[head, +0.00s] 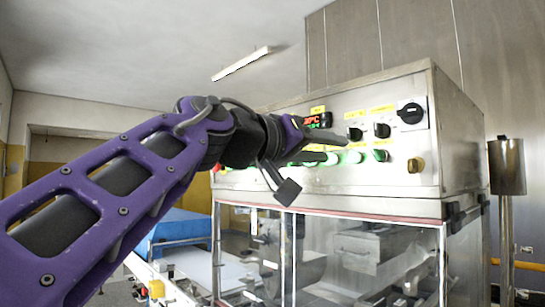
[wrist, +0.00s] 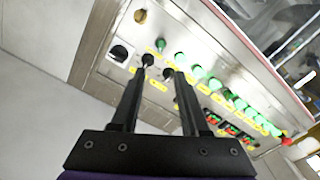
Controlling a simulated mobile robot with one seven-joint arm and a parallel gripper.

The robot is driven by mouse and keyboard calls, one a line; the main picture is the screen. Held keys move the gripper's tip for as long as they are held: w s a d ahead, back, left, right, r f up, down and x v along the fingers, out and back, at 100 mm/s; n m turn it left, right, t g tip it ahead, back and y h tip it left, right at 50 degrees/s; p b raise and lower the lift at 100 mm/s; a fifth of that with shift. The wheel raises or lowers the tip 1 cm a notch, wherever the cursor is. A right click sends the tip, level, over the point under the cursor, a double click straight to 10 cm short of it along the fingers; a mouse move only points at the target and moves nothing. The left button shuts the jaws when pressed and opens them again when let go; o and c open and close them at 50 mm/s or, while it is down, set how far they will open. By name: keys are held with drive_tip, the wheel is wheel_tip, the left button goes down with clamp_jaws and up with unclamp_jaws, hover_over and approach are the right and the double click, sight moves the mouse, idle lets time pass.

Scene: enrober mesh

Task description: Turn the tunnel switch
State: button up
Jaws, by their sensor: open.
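The control panel (head: 290,178) on the steel machine carries small black selector knobs under yellow labels too small to read, so I cannot tell which is the tunnel switch. One black knob (head: 382,130) is clear in the head view; another (head: 355,133) sits at my fingertips. My gripper (head: 342,139) reaches the panel from the left. In the wrist view my gripper (wrist: 158,70) is open, its two fingers pointing at the panel, their tips close to the black knobs. I cannot tell whether they touch. The fingertips partly hide the knobs.
A larger black rotary switch (head: 411,113) is at the upper right of the panel, with a yellow knob (head: 415,165) below. A row of green buttons (head: 380,155) runs underneath. A red-green display (head: 312,122) is at left. Clear windows lie below the panel.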

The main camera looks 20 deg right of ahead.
sight(375, 155)
drive_tip(key=p+x, duration=0.1)
drive_tip(key=x, duration=1.5)
drive_tip(key=shift+w+d, duration=0.15)
drive_tip(key=shift+d, duration=0.2)
clamp_jaws()
